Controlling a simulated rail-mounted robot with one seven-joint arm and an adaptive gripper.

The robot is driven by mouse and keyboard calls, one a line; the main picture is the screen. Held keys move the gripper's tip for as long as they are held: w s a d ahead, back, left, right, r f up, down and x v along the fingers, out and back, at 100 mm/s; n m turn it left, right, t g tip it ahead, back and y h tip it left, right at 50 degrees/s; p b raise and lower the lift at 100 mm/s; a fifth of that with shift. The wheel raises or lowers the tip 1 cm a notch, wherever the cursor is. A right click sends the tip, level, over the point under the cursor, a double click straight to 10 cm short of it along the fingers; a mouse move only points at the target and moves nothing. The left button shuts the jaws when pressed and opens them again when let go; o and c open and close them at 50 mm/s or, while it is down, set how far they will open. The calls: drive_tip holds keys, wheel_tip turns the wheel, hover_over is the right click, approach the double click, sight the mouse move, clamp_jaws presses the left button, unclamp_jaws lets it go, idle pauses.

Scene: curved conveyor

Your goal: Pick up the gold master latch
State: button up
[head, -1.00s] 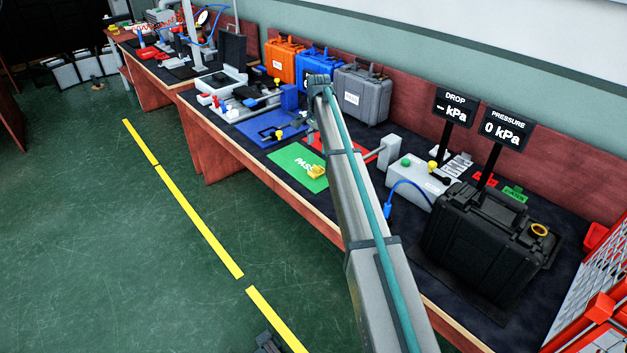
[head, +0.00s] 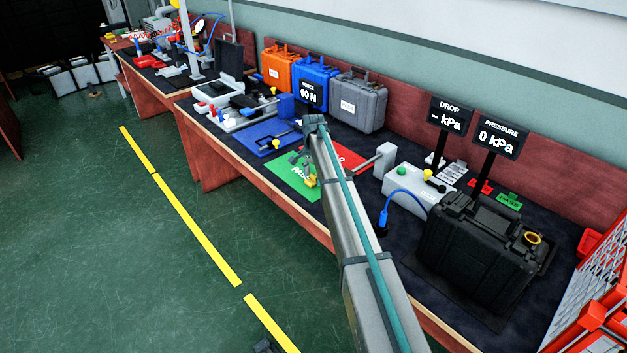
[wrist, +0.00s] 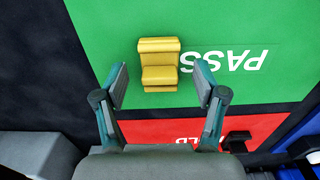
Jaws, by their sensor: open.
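The gold latch (wrist: 159,65) is a small stepped block lying on the green PASS mat (wrist: 95,20), beside the white lettering. In the wrist view my gripper (wrist: 160,82) is open, with one finger on each side of the latch's lower part and a gap on both sides. In the head view the latch (head: 312,181) shows as a small yellow spot on the green mat (head: 288,185), partly covered by my gripper. Whether the fingers are down at the latch's height is hard to tell.
A red mat (head: 345,157) adjoins the green one. A blue mat (head: 262,139) lies to the left. A grey tester (head: 415,187) and a black case (head: 478,250) stand to the right. Orange, blue and grey cases (head: 357,100) line the back wall.

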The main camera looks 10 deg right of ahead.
drive_tip(key=shift+f, duration=0.35)
drive_tip(key=c, duration=1.2)
drive_tip(key=shift+r, duration=0.15)
